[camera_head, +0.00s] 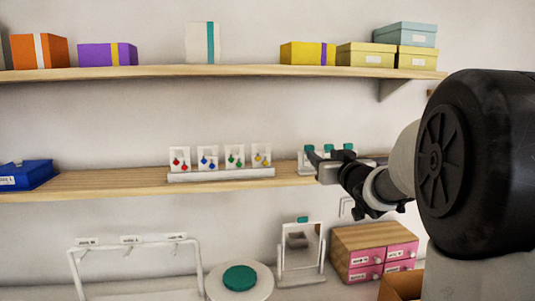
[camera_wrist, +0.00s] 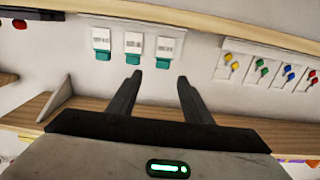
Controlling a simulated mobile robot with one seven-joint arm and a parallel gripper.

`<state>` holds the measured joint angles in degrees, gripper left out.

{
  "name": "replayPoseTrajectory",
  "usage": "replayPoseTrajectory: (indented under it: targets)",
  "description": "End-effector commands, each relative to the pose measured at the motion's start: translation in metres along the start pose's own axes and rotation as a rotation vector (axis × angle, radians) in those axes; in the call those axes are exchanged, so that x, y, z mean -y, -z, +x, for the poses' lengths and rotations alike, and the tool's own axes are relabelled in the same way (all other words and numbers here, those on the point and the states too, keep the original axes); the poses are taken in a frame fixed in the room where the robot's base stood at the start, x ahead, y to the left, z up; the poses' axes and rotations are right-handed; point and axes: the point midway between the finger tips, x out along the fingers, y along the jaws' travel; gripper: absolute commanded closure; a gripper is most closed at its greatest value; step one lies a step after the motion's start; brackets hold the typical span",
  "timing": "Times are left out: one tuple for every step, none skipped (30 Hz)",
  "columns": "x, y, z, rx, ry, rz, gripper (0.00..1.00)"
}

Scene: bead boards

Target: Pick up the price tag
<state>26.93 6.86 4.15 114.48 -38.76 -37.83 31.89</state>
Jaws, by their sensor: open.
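Three small white printed cards with teal ends, which look like price tags, stand in a row on the middle shelf. The wrist view, turned roughly upside down, shows a left one (camera_wrist: 102,40), a middle one (camera_wrist: 134,44) and a right one (camera_wrist: 165,48). I cannot tell which one the task means. My gripper (camera_wrist: 159,76) is open and empty, with its fingertips near the middle and right tags but apart from them. In the head view my gripper (camera_head: 313,165) partly hides the tags (camera_head: 307,158).
The middle shelf (camera_head: 110,184) also holds a white rack (camera_head: 222,175) of several earring cards, left of my gripper, and a blue box (camera_head: 27,174). The upper shelf (camera_head: 150,72) carries several boxes. Below stand a mirror (camera_head: 300,250), pink drawers (camera_head: 375,250) and a white stand (camera_head: 75,275).

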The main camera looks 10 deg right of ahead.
Motion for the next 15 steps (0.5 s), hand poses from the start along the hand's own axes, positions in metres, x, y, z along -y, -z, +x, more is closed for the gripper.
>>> replayPoseTrajectory:
  targets:
    - [0.001, -0.001, 0.010, 0.001, 0.001, 0.001, 0.55]
    - [0.001, 0.000, 0.014, 0.002, 0.002, 0.001, 0.55]
    - [0.001, 0.000, 0.019, 0.002, 0.002, 0.001, 0.55]
    - [0.001, 0.000, 0.022, 0.001, 0.002, 0.001, 0.55]
    - [0.001, 0.000, 0.024, 0.001, 0.002, 0.001, 0.55]
    - [0.001, 0.000, 0.026, 0.001, 0.002, 0.001, 0.55]
    - [0.001, 0.000, 0.028, 0.001, 0.001, 0.001, 0.55]
    - [0.001, 0.000, 0.029, 0.001, 0.001, 0.001, 0.55]
    - [0.001, 0.000, 0.031, 0.001, 0.001, 0.001, 0.55]
    - [0.002, 0.001, 0.034, 0.002, 0.001, 0.001, 0.55]
    - [0.002, 0.002, 0.037, 0.001, 0.001, 0.000, 0.55]
    - [0.004, 0.002, 0.043, 0.002, 0.002, 0.000, 0.55]
    - [0.004, 0.003, 0.048, 0.002, 0.002, 0.001, 0.55]
    - [0.005, 0.004, 0.053, 0.001, 0.003, 0.001, 0.55]
    - [0.006, 0.005, 0.059, 0.002, 0.002, 0.002, 0.55]
